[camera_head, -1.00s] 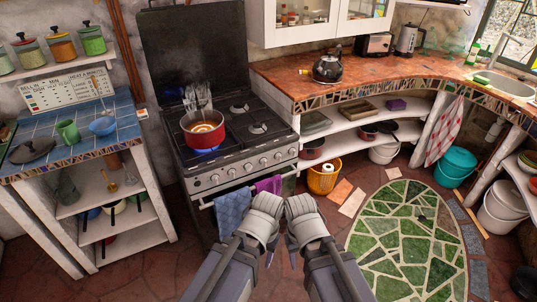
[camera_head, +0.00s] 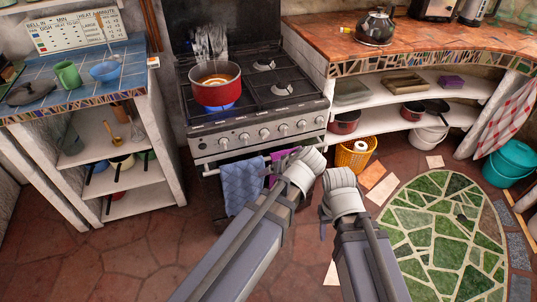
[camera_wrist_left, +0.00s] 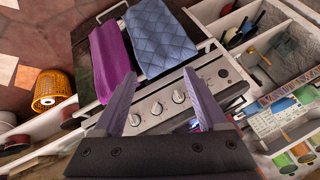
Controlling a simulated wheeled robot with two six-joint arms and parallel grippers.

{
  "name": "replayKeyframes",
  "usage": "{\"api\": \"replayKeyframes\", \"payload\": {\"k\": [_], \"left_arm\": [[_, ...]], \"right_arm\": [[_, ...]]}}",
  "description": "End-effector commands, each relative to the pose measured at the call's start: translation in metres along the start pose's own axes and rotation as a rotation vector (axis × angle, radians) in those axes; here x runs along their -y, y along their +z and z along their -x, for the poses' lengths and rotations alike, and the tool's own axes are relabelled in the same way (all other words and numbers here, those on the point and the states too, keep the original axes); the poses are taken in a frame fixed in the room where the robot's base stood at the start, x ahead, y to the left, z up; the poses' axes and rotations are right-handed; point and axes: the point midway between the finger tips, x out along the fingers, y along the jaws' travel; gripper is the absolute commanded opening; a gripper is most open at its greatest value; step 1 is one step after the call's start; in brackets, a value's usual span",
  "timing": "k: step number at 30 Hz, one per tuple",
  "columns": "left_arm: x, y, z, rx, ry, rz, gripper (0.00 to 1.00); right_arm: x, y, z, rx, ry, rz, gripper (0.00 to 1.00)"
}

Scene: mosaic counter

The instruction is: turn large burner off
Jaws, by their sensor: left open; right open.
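The black-and-steel stove (camera_head: 250,150) stands at the centre left of the head view. A red pot (camera_head: 217,93) with orange contents sits on its front left burner, with a blue flame (camera_head: 218,106) below. A row of silver knobs (camera_head: 265,133) runs along the front panel. My left gripper (camera_head: 303,160) is in front of the stove's right side, its fingers mostly hidden in the head view. The left wrist view shows its fingers open and empty (camera_wrist_left: 158,80), with knobs (camera_wrist_left: 157,108) visible between them. My right gripper (camera_head: 340,185) is open, right of the left one, away from the stove.
Blue and purple towels (camera_head: 242,187) hang on the oven handle below the knobs. A blue-tiled shelf unit (camera_head: 70,85) stands left of the stove. A counter with a kettle (camera_head: 376,27) is at right, with a yellow basket (camera_head: 354,155) below.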

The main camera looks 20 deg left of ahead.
Motion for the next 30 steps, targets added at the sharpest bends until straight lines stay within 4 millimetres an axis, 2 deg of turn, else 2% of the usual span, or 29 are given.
{"api": "replayKeyframes", "payload": {"k": [1,3,9,15,21,25,30], "left_arm": [[-0.011,-0.002,-0.033,-0.064,-0.030,0.068,0.75],[-0.013,-0.018,-0.053,-0.164,-0.064,0.170,0.75],[-0.023,-0.058,-0.099,-0.461,-0.096,0.425,0.75],[-0.040,-0.090,-0.126,-0.730,-0.039,0.605,0.75],[-0.055,-0.109,-0.135,-0.896,0.043,0.694,0.75],[-0.060,-0.116,-0.135,-0.946,0.076,0.718,0.75],[-0.061,-0.119,-0.133,-0.964,0.089,0.727,0.75]], "right_arm": [[0.004,-0.002,-0.038,0.000,0.001,0.001,0.50],[0.006,-0.004,-0.064,-0.001,0.001,0.001,0.50],[0.013,-0.008,-0.136,-0.001,0.003,0.004,0.50],[0.018,-0.012,-0.197,-0.002,0.004,0.005,0.50],[0.022,-0.014,-0.233,-0.002,0.005,0.007,0.50],[0.022,-0.015,-0.242,-0.002,0.006,0.007,0.50],[0.023,-0.015,-0.242,-0.002,0.006,0.007,0.50]]}}
